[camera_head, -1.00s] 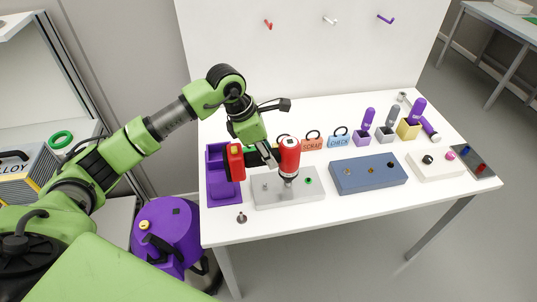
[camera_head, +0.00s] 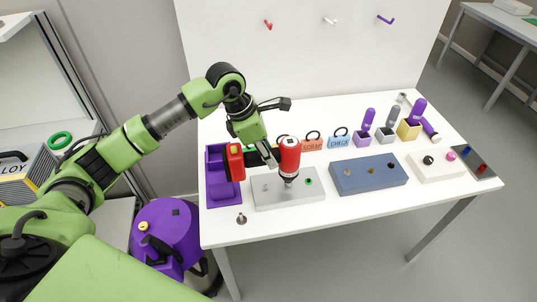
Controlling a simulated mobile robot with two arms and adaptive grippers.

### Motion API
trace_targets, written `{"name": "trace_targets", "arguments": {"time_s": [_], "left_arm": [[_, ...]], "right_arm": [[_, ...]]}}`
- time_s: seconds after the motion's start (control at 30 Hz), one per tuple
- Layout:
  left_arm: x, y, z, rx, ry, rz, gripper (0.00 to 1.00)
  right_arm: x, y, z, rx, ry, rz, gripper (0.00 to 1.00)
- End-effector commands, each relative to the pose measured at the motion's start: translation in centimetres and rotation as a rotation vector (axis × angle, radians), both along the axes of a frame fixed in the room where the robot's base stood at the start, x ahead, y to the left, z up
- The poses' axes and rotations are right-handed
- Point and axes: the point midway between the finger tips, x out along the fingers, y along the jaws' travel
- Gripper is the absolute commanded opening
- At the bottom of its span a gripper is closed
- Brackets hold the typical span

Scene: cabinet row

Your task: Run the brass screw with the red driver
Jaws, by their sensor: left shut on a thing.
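My left gripper (camera_head: 262,156) is shut on the red driver, whose red round body (camera_head: 289,157) stands upright to the right of the fingers. A red block-shaped part (camera_head: 236,162) shows on the other side of the gripper. The driver's lower end is over the grey block (camera_head: 267,200), near its middle. I cannot tell whether it touches a screw there. A silvery screw (camera_head: 265,188) and a green spot (camera_head: 309,181) show on the grey block. Brass-coloured pieces show on the blue block (camera_head: 356,185), including one toward its left (camera_head: 346,171). My right gripper is not in view.
Orange (camera_head: 312,144) and blue (camera_head: 339,141) tags, small boxes and purple-handled tools line the back. A white block (camera_head: 434,170) stands at right. The table's front strip is mostly clear.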

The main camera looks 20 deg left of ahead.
Motion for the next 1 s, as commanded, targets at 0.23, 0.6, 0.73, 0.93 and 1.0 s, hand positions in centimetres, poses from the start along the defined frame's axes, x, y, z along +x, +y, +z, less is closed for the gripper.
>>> {"name": "trace_targets", "arguments": {"time_s": [0.23,0.6,0.73,0.93,1.0], "left_arm": [[0.1,0.2,0.0,0.003,-0.003,0.004,0.04],[0.1,0.1,1.8,-0.001,-0.005,0.002,0.04],[0.1,0.0,2.6,-0.001,-0.005,0.001,0.04],[0.2,0.0,3.7,-0.002,-0.007,0.002,0.04],[0.2,0.0,4.1,-0.002,-0.007,0.002,0.04]], "right_arm": [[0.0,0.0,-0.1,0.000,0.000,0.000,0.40],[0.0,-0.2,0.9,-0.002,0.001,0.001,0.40],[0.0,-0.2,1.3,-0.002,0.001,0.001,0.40],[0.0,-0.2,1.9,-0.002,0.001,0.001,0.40],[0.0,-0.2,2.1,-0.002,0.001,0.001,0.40]]}}
